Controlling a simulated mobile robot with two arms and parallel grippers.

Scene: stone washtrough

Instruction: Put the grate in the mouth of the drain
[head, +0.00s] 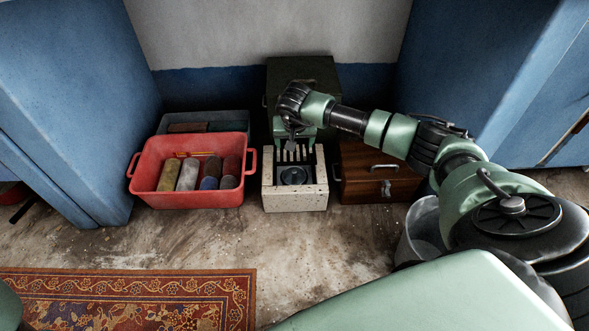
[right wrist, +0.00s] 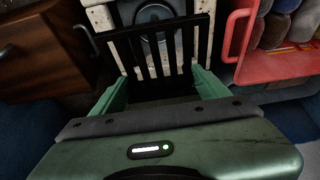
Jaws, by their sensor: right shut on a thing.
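The stone washtrough (head: 295,199) is a pale, speckled block on the floor in the middle of the head view. Its drain (head: 293,175) shows as a dark round form inside the trough. In the right wrist view the drain (right wrist: 150,14) is partly behind the grate. The grate (right wrist: 157,63) is a dark frame with several parallel bars. My right gripper (right wrist: 160,82) is shut on it, with one green finger at each side. In the head view the right gripper (head: 295,133) is over the back of the trough. My left gripper is out of view.
A red crate (head: 190,200) with several rolls stands close left of the trough. A wooden box (head: 372,190) stands close on the right. A dark green chest (head: 300,72) is behind. The floor in front is clear up to a patterned rug (head: 130,290).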

